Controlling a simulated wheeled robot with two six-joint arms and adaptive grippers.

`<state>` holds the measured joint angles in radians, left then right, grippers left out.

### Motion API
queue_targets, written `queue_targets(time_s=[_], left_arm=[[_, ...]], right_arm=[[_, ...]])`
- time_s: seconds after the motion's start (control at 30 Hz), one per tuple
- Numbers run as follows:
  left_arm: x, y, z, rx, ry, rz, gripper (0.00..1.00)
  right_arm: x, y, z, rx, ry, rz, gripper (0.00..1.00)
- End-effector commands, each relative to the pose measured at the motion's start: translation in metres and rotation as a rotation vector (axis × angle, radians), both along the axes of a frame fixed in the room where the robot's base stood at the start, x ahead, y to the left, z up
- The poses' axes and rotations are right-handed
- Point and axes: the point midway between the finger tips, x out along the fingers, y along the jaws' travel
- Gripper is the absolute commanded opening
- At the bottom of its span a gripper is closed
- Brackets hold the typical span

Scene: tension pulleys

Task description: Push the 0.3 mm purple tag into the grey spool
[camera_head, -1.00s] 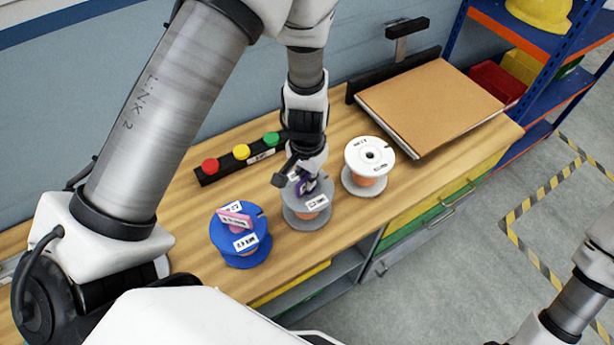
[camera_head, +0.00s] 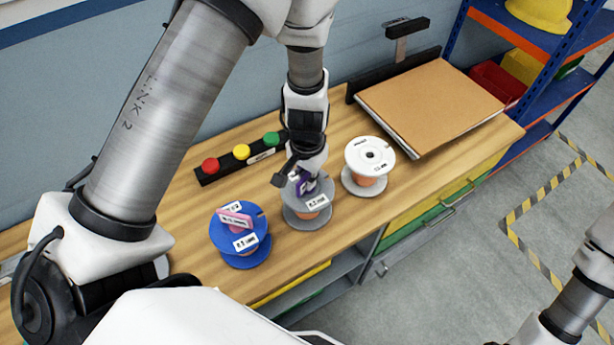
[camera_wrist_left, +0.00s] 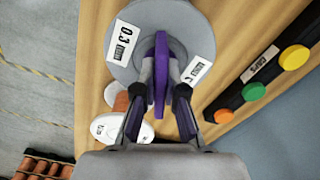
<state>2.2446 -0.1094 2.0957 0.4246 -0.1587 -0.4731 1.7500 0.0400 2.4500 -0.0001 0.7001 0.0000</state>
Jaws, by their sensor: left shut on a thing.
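The grey spool (camera_head: 308,215) stands on the wooden bench between a blue spool and a white spool. It also shows in the left wrist view (camera_wrist_left: 190,25), with a label reading 0.3 mm on its top flange. My left gripper (camera_head: 305,184) points down over the grey spool. In the left wrist view its fingers (camera_wrist_left: 160,105) are shut on the purple tag (camera_wrist_left: 161,70), which stands upright over the middle of the spool's top. Whether the tag's lower end is inside the spool's hole is hidden. My right gripper is out of view.
The blue spool (camera_head: 241,252) holds a pink tag (camera_head: 235,219). The white spool (camera_head: 370,158) stands close on the right. A black strip (camera_head: 218,172) with red, yellow and green buttons lies behind. A brown board (camera_head: 430,100) lies at the back right.

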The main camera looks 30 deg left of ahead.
Motion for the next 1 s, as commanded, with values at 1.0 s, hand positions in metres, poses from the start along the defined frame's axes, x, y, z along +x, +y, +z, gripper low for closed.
queue_targets(time_s=[1.0], left_arm=[[0.0, 0.0, 0.099, 0.0, 0.0, 0.0, 0.39]], right_arm=[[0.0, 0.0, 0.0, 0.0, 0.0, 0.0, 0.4]])
